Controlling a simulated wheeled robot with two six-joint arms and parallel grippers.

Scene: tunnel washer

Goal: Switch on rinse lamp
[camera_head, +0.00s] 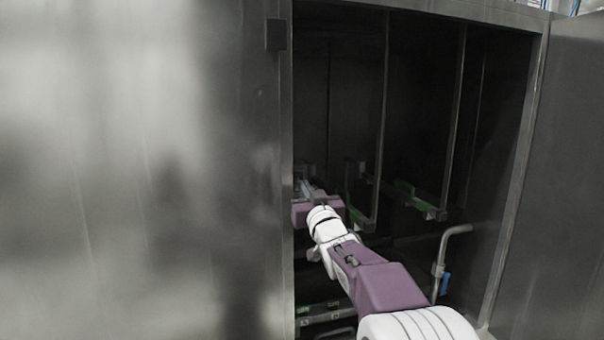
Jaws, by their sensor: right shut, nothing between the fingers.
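My right arm reaches in from the lower right, into the open doorway of the tunnel washer (140,150). My right gripper (308,188) is at the left side of the opening, close to the door frame's left edge. It is shut and appears empty; its fingertips are small and dim against the dark interior. I cannot make out a rinse lamp or its switch in this view. My left gripper is not in view.
The dark interior has upright metal rods (382,110) and rails with green parts (405,192). A bent grey pipe with a blue handle (446,284) stands at the lower right. Metal panels flank the opening, the right panel (560,180) included.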

